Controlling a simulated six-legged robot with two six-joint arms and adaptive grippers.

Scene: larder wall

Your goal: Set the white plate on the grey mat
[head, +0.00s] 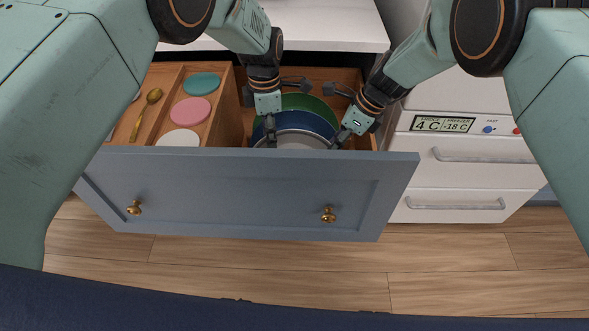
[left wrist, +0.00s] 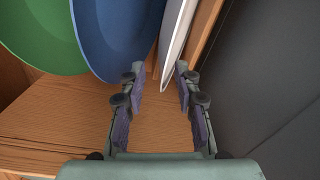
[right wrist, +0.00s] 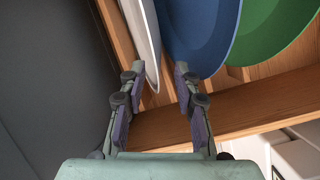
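The white plate (head: 300,141) stands on edge in the open drawer, just behind its front panel. It shows edge-on in the left wrist view (left wrist: 177,42) and the right wrist view (right wrist: 151,40). My left gripper (head: 270,131) is open, with the plate's rim between or just beyond its fingertips; contact cannot be told. My right gripper (head: 341,138) is open at the plate's right side, its fingers likewise either side of the rim. A blue plate (head: 308,121) and a green plate (head: 301,101) stand behind the white one. No grey mat is in view.
The drawer's blue-grey front (head: 240,190) has two brass knobs. Its left compartments hold a gold spoon (head: 146,113) and teal (head: 202,83), pink (head: 190,111) and white discs (head: 179,138). A white worktop (head: 320,25) lies above, and a white fridge-freezer (head: 460,150) stands right.

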